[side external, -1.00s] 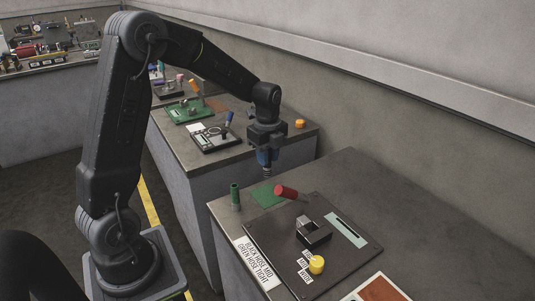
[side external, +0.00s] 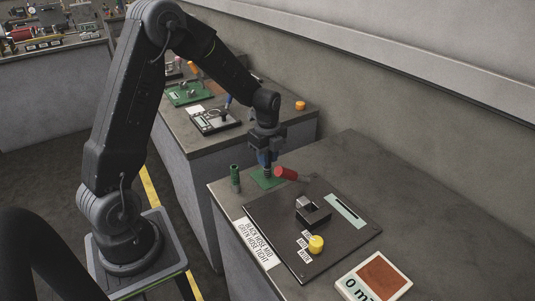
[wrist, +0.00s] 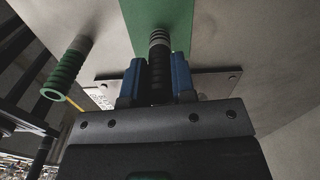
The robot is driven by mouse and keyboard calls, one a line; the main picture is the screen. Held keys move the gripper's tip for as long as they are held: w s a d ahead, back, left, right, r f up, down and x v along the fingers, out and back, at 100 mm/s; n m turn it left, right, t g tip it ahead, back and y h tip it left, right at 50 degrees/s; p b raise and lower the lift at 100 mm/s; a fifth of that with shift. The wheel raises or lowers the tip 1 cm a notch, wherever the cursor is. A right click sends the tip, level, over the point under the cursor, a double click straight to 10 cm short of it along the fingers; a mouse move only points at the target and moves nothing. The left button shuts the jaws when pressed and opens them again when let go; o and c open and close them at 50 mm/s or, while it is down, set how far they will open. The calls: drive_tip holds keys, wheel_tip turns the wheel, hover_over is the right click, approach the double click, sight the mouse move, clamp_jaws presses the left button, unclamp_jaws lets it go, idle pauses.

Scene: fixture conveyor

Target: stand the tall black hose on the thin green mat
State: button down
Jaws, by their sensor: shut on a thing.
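The tall black hose (wrist: 159,80) is ribbed with a grey end, and my gripper (wrist: 156,72) is shut on it between two blue fingers. In the side view my gripper (side external: 265,157) holds the hose (side external: 267,171) roughly upright over the thin green mat (side external: 258,183). The hose's lower end overlaps the mat in the picture. I cannot tell whether it touches. In the wrist view the mat (wrist: 139,14) lies beyond the hose's grey end.
A green ribbed hose (side external: 235,178) stands left of the mat. A red-ended handle (side external: 286,173) is close on the right. A dark fixture plate (side external: 290,255) with a grey block (side external: 313,213) and yellow knob (side external: 316,244) lies in front.

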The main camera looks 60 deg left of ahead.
drive_tip(key=shift+f, duration=0.65)
idle(0.5)
drive_tip(key=c, duration=0.9)
unclamp_jaws()
drive_tip(key=shift+o, duration=0.2)
drive_tip(key=shift+r, duration=0.1)
wheel_tip(320, 180, up, 14)
